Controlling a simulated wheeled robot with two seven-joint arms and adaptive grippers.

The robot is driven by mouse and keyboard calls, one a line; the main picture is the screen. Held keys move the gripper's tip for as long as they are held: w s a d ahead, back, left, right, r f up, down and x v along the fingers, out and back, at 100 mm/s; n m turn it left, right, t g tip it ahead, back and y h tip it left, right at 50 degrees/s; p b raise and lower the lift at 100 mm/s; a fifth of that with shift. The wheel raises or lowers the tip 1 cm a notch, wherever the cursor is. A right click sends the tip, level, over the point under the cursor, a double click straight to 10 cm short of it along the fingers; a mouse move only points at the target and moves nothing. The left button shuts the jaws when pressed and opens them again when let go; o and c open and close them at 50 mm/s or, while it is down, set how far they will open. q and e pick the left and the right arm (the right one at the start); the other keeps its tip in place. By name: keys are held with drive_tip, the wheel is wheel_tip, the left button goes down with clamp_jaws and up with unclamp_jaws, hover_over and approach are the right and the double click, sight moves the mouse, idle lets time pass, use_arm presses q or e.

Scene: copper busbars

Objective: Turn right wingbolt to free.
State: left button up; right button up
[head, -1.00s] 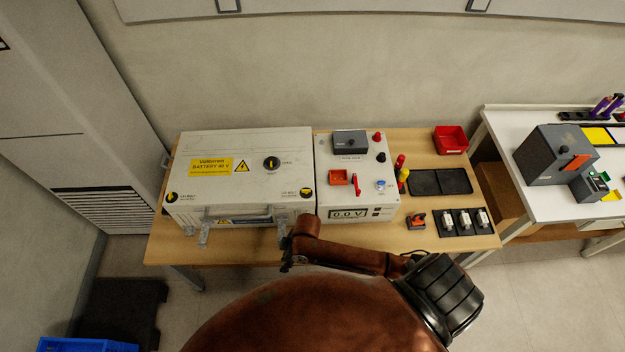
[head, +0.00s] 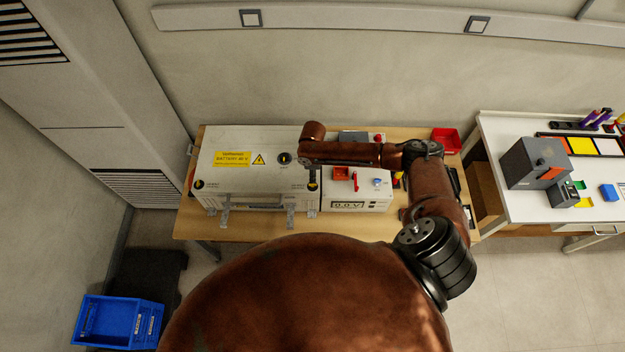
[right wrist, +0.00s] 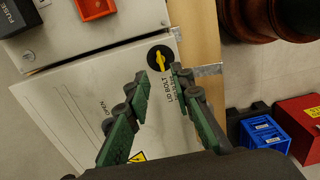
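The right wingbolt (right wrist: 160,58) is a black round knob with a yellow wing, near the corner of the battery box lid and marked as a lid bolt. In the head view it (head: 312,186) sits at the lid's front right corner, just below my right arm's end. My right gripper (right wrist: 160,76) is open, its green fingertips spread on either side just short of the knob, with nothing between them. Whether they touch it, I cannot tell. The white battery box (head: 225,178) has another wingbolt (head: 199,184) at its front left corner. My left gripper is not in view.
The meter unit (head: 362,205) reading 0.0 V stands to the right. Latches (head: 290,216) hang at the box front. A blue crate (head: 120,322) is on the floor at left. My right arm hides part of the bench.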

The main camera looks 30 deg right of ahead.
sight(313, 185)
wheel_tip(313, 185, down, 7)
drive_tip(key=shift+r, duration=0.2)
drive_tip(key=shift+c, duration=0.5)
clamp_jaws()
